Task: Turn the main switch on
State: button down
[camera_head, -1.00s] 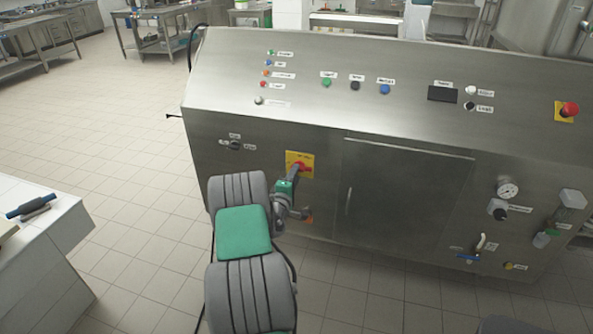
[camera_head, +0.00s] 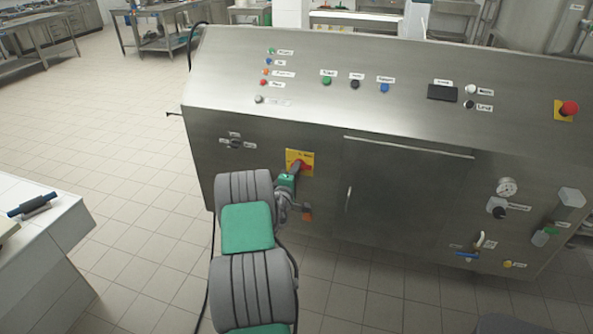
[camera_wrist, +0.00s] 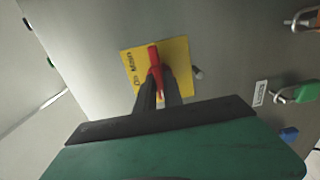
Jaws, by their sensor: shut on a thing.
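The main switch is a red rotary handle (camera_wrist: 154,57) on a yellow plate (camera_head: 306,157) on the front of the steel machine. In the wrist view, the yellow plate (camera_wrist: 178,54) bears lettering that reads in part "Main". My gripper (camera_head: 292,172) is at the switch, and in the wrist view its dark fingers (camera_wrist: 158,88) are shut on the red handle. The fingers hide the handle's lower part. In the head view the arm comes from below and the gripper covers part of the plate.
The steel machine has a row of buttons above, a small selector (camera_head: 236,143) left of the plate and a door (camera_head: 400,190) to the right. A red emergency button (camera_head: 569,108) is at the far right. A white counter (camera_head: 50,245) stands at the left. Tiled floor lies between.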

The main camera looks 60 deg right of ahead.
jog(key=shift+f+m+b, duration=0.2)
jog(key=shift+m+b, duration=0.1)
jog(key=shift+b, duration=0.35)
jog(key=m+b, duration=1.7)
jog(key=b, duration=0.8)
jog(key=shift+r, duration=0.1)
jog(key=shift+r+m, duration=0.1)
jog(key=shift+m, duration=0.2)
jog(key=c, duration=1.5)
grip_release()
jog(key=shift+o, duration=0.2)
jog(key=s+a, duration=0.1)
jog(key=a, duration=0.6)
jog(key=shift+a+p, duration=0.35)
jog(key=shift+a, duration=0.05)
